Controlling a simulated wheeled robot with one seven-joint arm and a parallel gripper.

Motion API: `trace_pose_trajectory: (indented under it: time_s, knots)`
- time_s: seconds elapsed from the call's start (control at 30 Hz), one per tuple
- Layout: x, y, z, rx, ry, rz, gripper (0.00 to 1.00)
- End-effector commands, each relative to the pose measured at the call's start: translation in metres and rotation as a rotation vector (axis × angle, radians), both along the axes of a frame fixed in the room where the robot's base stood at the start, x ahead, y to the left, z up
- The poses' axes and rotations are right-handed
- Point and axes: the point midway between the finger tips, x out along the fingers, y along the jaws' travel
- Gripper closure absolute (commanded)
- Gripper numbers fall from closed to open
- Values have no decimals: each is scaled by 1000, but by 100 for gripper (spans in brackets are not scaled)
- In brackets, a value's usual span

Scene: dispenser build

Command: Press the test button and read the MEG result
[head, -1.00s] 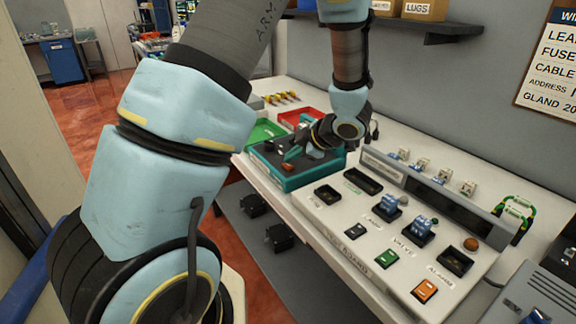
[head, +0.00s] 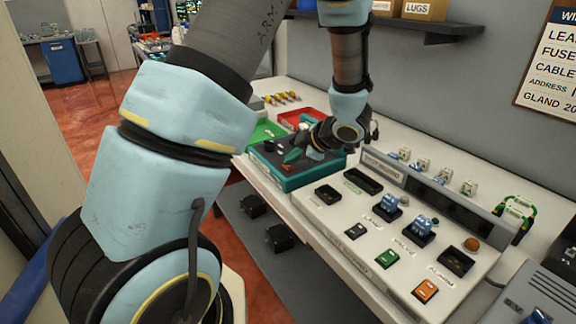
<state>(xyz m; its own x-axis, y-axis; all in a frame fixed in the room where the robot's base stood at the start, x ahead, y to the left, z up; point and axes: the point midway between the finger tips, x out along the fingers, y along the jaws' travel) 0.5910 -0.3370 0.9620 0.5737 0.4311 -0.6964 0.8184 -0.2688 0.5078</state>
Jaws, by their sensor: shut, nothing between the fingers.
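A teal tester box (head: 297,180) with a dark top lies on the bench, left of the white test board. My gripper (head: 314,153) is low over the right part of that box, shut and empty. The gripper and wrist hide part of the box top, and I cannot tell whether the fingertips touch it. I cannot make out a test button or a MEG reading. The test board (head: 345,213) has a long dark display (head: 452,211) along its back, with no readable text on it.
The board carries blue parts (head: 391,207), a green button (head: 387,258) and an orange button (head: 425,290). A green tray (head: 263,131) and a red tray (head: 297,118) lie behind the teal box. A grey box (head: 545,297) stands at the lower right.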

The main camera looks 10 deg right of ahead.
Motion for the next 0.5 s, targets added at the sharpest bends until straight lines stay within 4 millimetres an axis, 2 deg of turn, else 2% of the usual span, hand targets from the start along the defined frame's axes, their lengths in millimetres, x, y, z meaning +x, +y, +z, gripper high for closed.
trace_pose_trajectory:
  time_s: [0.3,0.5]
  knots:
    - [0,0,0,0,2,-1,100]
    - [0,0,7,1,1,0,100]
